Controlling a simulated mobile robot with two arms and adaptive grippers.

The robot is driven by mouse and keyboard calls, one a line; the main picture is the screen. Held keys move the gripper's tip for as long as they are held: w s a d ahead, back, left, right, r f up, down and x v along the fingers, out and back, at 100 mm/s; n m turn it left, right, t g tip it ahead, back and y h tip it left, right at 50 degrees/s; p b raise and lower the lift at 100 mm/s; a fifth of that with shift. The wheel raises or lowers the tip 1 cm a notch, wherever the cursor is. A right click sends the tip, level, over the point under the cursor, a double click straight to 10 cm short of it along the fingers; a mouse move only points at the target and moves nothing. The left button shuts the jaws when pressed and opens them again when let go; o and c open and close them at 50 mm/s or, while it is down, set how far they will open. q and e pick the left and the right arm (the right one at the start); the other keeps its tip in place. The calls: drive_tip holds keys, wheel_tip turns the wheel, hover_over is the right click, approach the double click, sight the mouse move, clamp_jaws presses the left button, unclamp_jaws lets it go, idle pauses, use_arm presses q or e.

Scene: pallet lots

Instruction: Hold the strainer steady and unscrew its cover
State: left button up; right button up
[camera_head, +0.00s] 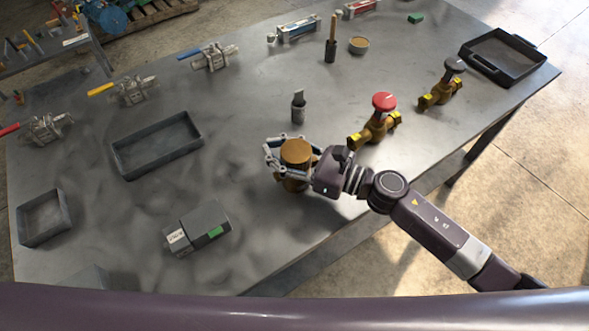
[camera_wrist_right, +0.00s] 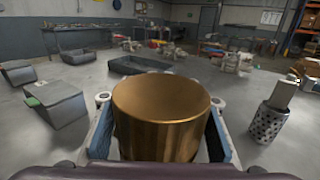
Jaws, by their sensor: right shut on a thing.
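A brass strainer (camera_head: 290,184) stands on the grey table, and its round brass cover (camera_head: 296,150) faces up. My right gripper (camera_head: 294,163) comes from the right and is shut around the brass part, one finger on each side. In the right wrist view the smooth brass cylinder (camera_wrist_right: 161,118) fills the space between the two blue-padded fingers (camera_wrist_right: 161,135). The fingers and wrist hide part of the strainer's lower body. My left gripper is not in view.
A perforated metal cylinder (camera_wrist_right: 266,123) stands close by; it also shows in the head view (camera_head: 298,110). A grey box (camera_head: 208,222), an open tray (camera_head: 158,160) and a red-knobbed brass valve (camera_head: 378,128) stand around.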

drive_tip(key=shift+d, duration=0.1)
clamp_jaws()
drive_tip(key=shift+r, duration=0.15)
drive_tip(key=shift+r, duration=0.55)
wheel_tip(320, 180, up, 19)
drive_tip(key=p, duration=0.6)
drive_tip(key=shift+f, duration=0.1)
